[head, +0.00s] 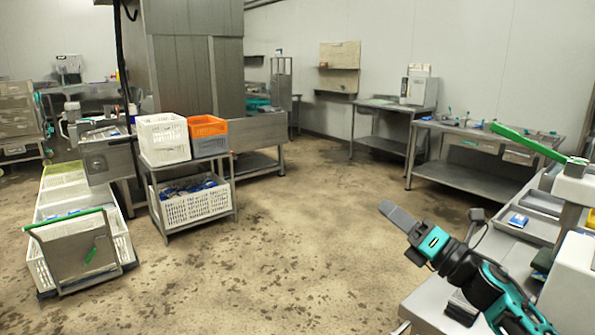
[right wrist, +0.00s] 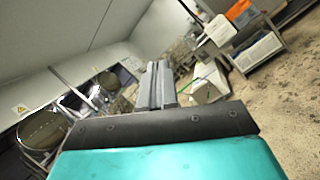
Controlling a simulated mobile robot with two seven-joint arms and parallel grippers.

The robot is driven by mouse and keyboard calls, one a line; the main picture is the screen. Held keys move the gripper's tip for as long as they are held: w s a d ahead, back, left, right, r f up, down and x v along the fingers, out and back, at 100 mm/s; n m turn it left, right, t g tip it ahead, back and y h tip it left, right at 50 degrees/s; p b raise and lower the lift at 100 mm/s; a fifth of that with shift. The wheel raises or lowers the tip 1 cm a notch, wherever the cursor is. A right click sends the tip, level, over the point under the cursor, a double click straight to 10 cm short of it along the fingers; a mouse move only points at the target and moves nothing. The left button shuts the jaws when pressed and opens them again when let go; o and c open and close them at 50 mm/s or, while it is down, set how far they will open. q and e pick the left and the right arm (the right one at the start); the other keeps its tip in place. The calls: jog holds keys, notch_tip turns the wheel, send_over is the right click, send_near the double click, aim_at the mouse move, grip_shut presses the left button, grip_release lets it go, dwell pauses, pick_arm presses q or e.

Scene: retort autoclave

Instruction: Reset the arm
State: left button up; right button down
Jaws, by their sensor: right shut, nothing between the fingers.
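My right gripper (head: 401,219) reaches in from the lower right of the head view, over open floor at the left edge of the bench. The right wrist view also shows the closed fingers (right wrist: 157,86) of this gripper. The teal and black right arm bends beside the bench. My left gripper is in neither view.
A steel bench (head: 535,225) with white equipment stands close at the right. A cart with white crates (head: 195,203) and an orange crate (head: 207,126) stands left of centre. A green-handled trolley (head: 80,250) is at the lower left. The middle floor is clear.

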jog(key=s+f+m+t+h, duration=0.1)
jog(key=s+f+m+h, duration=0.2)
jog(key=f+m, duration=0.4)
jog(key=s+f+m+t+h, duration=0.1)
jog(key=s+f+m+h, duration=0.2)
jog(key=f+m, duration=0.45)
jog(key=s+f+m+g+h, duration=0.6)
jog(key=s+f+m, duration=1.3)
jog(key=s, duration=0.4)
jog(key=shift+f+g+h, duration=0.3)
jog(key=shift+f+g, duration=0.25)
jog(key=shift+g, duration=0.15)
jog(key=shift+s+m, duration=0.1)
jog(key=shift+m, duration=0.25)
